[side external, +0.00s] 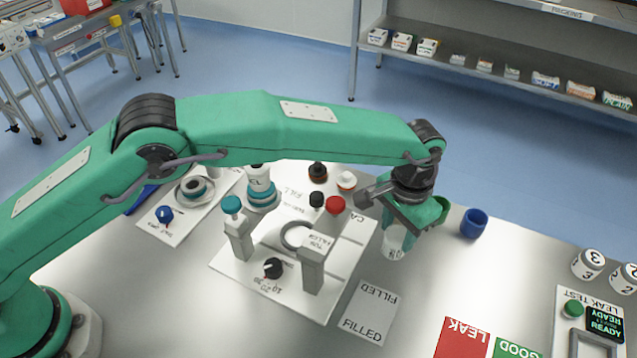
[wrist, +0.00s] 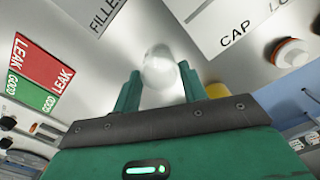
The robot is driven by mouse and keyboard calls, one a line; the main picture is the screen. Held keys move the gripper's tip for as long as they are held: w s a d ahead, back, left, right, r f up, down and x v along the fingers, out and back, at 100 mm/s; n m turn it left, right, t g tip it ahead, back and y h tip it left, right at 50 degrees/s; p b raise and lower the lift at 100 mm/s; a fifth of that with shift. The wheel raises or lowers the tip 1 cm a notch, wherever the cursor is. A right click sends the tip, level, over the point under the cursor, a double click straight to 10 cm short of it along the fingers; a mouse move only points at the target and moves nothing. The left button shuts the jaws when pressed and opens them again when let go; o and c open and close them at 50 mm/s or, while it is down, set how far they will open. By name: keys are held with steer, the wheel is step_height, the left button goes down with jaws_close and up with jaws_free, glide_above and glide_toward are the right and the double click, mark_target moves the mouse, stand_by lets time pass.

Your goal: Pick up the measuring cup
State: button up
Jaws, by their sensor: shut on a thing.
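The measuring cup (side external: 393,244) is a small clear, whitish cup with faint marks on its side. It is below my gripper (side external: 404,220), to the right of the white filling station. In the wrist view the cup (wrist: 158,68) shows as a pale round shape between the two green fingers of my gripper (wrist: 160,84). The fingers are shut on it. Whether its base touches the table cannot be told.
The white station (side external: 300,245) with posts is to the left. The FILLED card (side external: 369,312) and the red LEAK card (side external: 463,338) lie flat in front.

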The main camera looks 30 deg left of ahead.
steer(key=shift+r, duration=2.4)
steer(key=shift+r, duration=0.1)
